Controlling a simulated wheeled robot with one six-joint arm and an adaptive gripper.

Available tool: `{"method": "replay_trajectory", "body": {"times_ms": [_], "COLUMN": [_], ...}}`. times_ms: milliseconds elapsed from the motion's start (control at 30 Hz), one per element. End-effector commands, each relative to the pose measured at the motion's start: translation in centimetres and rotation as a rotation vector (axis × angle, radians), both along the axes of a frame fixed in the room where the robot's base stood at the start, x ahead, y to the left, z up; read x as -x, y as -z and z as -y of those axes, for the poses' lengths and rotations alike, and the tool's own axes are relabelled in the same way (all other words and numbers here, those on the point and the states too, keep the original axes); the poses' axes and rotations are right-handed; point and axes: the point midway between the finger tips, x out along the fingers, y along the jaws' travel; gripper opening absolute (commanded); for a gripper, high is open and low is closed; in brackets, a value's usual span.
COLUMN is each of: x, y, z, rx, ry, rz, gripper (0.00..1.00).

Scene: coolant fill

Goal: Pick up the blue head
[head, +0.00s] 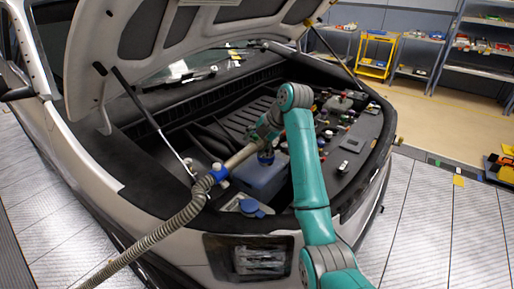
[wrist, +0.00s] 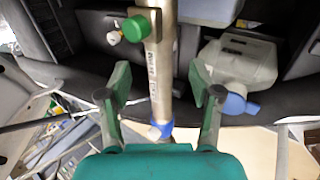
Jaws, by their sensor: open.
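A metal filling pipe with a blue collar (head: 218,172) lies over the front of the open engine bay, on the end of a ribbed hose. In the wrist view the pipe (wrist: 162,60) runs upright through the middle, with a green knob (wrist: 136,28) on it and a blue ring (wrist: 160,130) lower down. My gripper (wrist: 160,92) is open, with one finger on each side of the pipe; I cannot tell if they touch it. In the head view my gripper (head: 262,135) is at the pipe's upper end. I cannot tell which blue part is the head.
A pale container (wrist: 238,62) with a blue cap (wrist: 238,105) sits right of the pipe; a blue cap (head: 252,208) also shows at the bay's front edge. The ribbed hose (head: 170,225) trails to the lower left. The raised hood (head: 150,35) is above. Shelves (head: 480,45) stand behind.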

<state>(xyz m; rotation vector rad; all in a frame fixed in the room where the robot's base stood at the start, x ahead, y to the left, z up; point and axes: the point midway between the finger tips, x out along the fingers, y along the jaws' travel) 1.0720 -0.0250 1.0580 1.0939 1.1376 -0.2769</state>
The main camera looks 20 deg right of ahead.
Motion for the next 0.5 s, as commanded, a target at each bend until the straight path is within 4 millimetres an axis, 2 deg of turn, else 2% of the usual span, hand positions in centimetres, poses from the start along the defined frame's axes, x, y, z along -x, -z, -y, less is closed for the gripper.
{"method": "replay_trajectory", "body": {"times_ms": [167, 333, 500], "x": [-0.4, -1.2, -2.0], "y": [1.0, 3.0, 4.3], "z": [-0.6, -2.0, -2.4], "rx": [0.001, 0.000, 0.000], "ry": [0.000, -0.002, 0.000], "rz": [-0.001, -0.001, 0.000], "gripper": [0.64, 0.64, 0.64]}}
